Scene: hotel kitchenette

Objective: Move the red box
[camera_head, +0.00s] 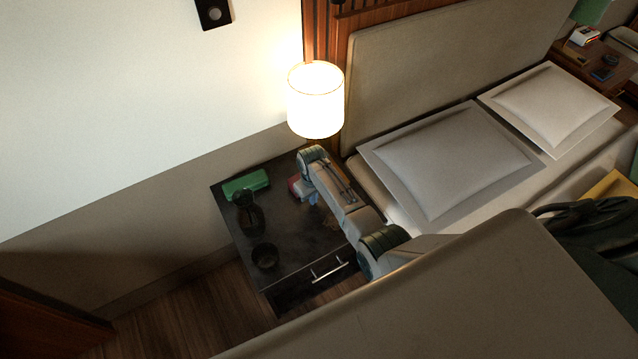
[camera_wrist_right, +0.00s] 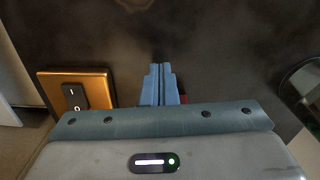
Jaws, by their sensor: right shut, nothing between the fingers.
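The red box (camera_head: 294,186) is partly visible on the dark nightstand, just left of my right gripper (camera_head: 312,198). My arm hides part of it, and its full shape cannot be told. In the wrist view my right gripper (camera_wrist_right: 161,85) has its two blue fingers together with nothing between them, pointing at the dark nightstand top. A small bit of red (camera_wrist_right: 184,99) shows just right of the fingers, mostly hidden behind the gripper. My left gripper is not in view.
The nightstand (camera_head: 300,262) also bears a green box (camera_head: 246,184), a dark vase (camera_head: 249,213) and a dark bowl (camera_head: 265,256). A lit lamp (camera_head: 315,100) stands behind my gripper. The bed with pillows (camera_head: 450,160) is to the right. A gold switch plate (camera_wrist_right: 98,82) shows left of the fingers.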

